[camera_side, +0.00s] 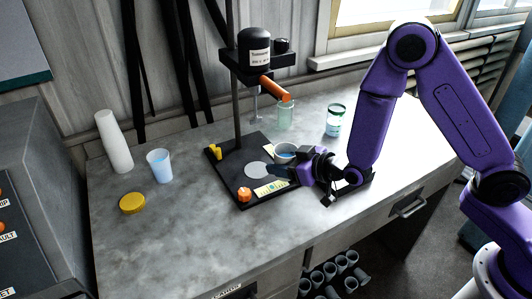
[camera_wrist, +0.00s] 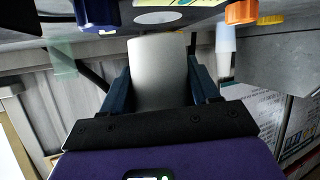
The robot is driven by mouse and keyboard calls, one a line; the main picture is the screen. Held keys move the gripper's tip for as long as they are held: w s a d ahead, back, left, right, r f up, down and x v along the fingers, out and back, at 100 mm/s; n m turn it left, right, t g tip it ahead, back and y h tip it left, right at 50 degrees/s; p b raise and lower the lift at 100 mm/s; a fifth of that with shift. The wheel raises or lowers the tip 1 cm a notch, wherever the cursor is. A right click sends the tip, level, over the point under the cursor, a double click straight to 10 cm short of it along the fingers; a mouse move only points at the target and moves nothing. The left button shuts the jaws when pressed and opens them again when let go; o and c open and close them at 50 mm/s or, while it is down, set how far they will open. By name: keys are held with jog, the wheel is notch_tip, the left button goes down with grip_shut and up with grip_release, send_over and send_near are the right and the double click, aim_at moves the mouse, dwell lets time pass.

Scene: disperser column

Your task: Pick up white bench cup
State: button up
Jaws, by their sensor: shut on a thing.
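The white bench cup (camera_wrist: 158,75) stands between my gripper's two dark fingers (camera_wrist: 160,88) in the wrist view, and they are shut on its sides. The plate's pale round disc (camera_side: 257,169) is bare, left of the cup.
The disperser's black motor (camera_side: 254,48) and orange part (camera_side: 275,88) rise above. A greenish beaker (camera_side: 285,115) and a jar (camera_side: 334,121) stand behind. A white stack (camera_side: 114,145), blue-filled cup (camera_side: 159,166) and yellow lid (camera_side: 132,203) are left. The front bench is clear.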

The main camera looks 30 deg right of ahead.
jog(key=shift+s+d, duration=0.5)
jog(key=shift+s, duration=0.8)
jog(key=shift+s+d, duration=0.5)
jog(key=shift+s, duration=0.8)
jog(key=shift+s+d, duration=0.5)
jog(key=shift+s, duration=0.8)
jog(key=w+d+r+m+t+h, duration=0.1)
jog(key=w+d+r+m+h, duration=0.4)
jog(key=w+d+r, duration=0.85)
jog(key=w+a+f+m, duration=0.1)
jog(key=w+a+f, duration=0.2)
jog(key=w, duration=0.4)
jog(key=w+a+f+m+h, duration=0.1)
jog(key=w+a+f, duration=0.25)
jog(key=w, duration=0.35)
jog(key=w+a+f, duration=0.3)
jog(key=w+f, duration=0.1)
jog(key=w, duration=0.4)
jog(key=s+d+r+m+t+y, duration=0.1)
jog(key=d+r+m+t+y, duration=0.4)
jog(key=m, duration=1)
jog(key=shift+d+y, duration=0.15)
jog(key=shift+y, duration=0.15)
jog(key=shift+s, duration=0.1)
